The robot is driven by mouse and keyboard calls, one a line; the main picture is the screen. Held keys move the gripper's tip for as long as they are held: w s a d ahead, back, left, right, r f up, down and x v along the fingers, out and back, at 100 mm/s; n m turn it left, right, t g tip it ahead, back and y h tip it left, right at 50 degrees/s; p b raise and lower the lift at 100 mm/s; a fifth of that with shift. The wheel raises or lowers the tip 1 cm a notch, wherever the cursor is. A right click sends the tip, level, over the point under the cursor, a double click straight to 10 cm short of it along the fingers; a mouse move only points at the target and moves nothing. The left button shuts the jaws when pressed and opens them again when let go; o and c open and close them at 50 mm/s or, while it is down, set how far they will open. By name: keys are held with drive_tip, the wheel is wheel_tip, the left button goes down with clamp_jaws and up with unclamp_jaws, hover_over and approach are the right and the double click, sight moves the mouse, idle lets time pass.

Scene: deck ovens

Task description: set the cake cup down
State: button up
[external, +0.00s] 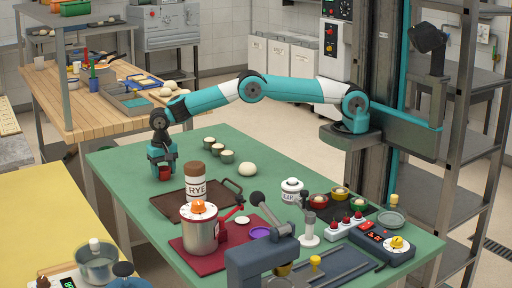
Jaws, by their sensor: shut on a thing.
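My gripper (164,166) points down over the far left part of the green table (125,170). It is shut on a small red cake cup (165,173), which shows between the fingers. The cup looks upright and is at or just above the green top; I cannot tell whether it touches. The fingers hide part of it.
A dark tray (163,205) with a jar marked RYE (195,183) lies nearer the camera.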

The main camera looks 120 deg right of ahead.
drive_tip(key=shift+f, duration=0.2)
drive_tip(key=o, duration=0.9)
drive_tip(key=shift+r, duration=0.15)
